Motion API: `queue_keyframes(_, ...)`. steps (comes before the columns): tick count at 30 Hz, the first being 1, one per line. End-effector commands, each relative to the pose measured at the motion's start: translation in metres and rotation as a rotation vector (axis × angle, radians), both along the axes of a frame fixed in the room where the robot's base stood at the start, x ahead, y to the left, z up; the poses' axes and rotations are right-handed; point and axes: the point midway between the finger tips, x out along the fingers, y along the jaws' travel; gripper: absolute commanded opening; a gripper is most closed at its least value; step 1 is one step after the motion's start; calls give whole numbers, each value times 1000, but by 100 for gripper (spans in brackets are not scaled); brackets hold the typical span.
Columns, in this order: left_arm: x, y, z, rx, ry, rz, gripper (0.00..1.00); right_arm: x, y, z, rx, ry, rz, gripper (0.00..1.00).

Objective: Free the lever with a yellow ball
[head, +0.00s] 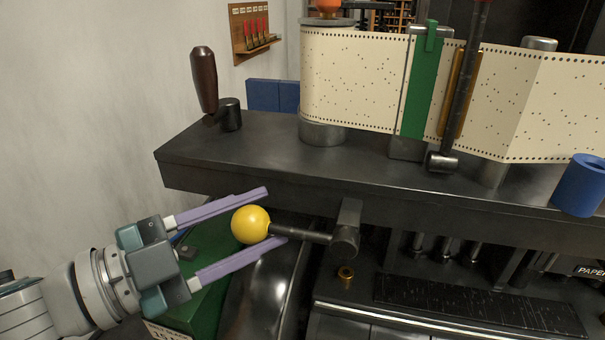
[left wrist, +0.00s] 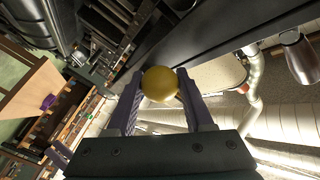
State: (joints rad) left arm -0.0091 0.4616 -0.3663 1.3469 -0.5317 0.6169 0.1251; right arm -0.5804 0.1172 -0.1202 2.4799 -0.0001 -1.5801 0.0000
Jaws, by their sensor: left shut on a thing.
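The yellow ball (head: 251,224) is the end knob of a dark lever (head: 300,233) that runs right to a pivot under the front edge of the machine's shelf. My left gripper (head: 268,215) comes in from the left, with one purple finger above the ball and one below it. It is shut on the ball. In the left wrist view the ball (left wrist: 160,84) sits between the two fingers (left wrist: 158,95) near their tips. The lever's rod is hidden behind the ball there. My right gripper does not show.
The dark machine shelf (head: 270,150) lies just above my gripper. It carries a punched paper strip (head: 365,80), a brown-handled crank (head: 204,80) and a blue cylinder (head: 579,186). A green box (head: 205,305) and a dark curved surface lie below my gripper.

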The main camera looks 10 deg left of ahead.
Motion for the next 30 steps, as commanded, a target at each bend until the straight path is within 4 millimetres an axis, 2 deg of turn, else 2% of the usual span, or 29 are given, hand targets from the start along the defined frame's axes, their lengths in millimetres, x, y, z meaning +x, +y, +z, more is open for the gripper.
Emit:
queue_keyframes(8,0,0,-3,-13,0,0,0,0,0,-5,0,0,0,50)
queue_keyframes(13,0,0,-12,-70,3,1,0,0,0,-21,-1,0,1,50)
queue_keyframes(20,0,-2,-33,-230,8,1,0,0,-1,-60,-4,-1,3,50)
queue_keyframes(30,0,-14,-62,-552,18,1,0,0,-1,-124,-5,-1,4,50)
